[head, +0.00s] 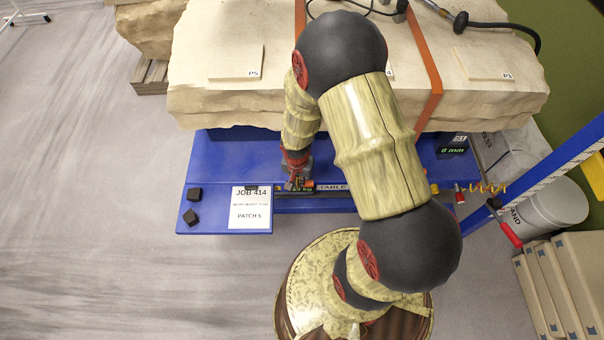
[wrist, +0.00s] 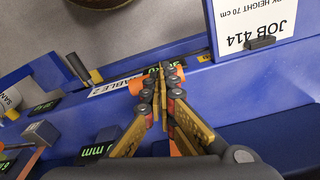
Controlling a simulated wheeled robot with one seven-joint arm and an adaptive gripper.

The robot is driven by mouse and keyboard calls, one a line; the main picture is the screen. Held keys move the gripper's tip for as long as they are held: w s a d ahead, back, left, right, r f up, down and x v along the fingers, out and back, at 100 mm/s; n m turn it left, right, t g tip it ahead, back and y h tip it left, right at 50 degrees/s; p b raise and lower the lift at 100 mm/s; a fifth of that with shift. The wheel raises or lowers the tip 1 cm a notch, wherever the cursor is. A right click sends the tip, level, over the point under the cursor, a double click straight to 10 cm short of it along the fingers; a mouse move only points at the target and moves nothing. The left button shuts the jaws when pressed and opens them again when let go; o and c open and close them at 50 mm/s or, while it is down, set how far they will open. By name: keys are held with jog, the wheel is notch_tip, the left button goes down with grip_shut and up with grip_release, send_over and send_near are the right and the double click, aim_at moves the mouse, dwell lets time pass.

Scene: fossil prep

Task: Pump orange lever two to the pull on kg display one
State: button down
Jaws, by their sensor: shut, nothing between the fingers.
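My gripper (head: 297,184) is at the front edge of the blue table (head: 205,170). In the wrist view my gripper (wrist: 165,72) is shut, its fingertips together at an orange part (wrist: 136,86), which seems to be the orange lever; whether they touch it cannot be told. The orange part also shows in the head view (head: 309,184). A small green-lit display (head: 302,190) reading in kg sits just below the fingertips in the head view; its number is not clear. In the wrist view the fingers cover most of this display (wrist: 178,63).
A job card (head: 250,208) and two black blocks (head: 191,217) lie on the table's left part. A strapped stone slab (head: 225,85) rests behind. Another display (head: 453,150) reads in mm. A red-handled bar (head: 511,236), drum (head: 550,205) and boxes (head: 545,285) stand right.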

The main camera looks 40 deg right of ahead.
jog(key=shift+r, duration=0.25)
notch_tip(320, 180, up, 12)
jog(key=shift+s+a+f, duration=0.25)
jog(key=shift+s+a, duration=0.15)
jog(key=shift+a, duration=0.05)
dwell(1.0)
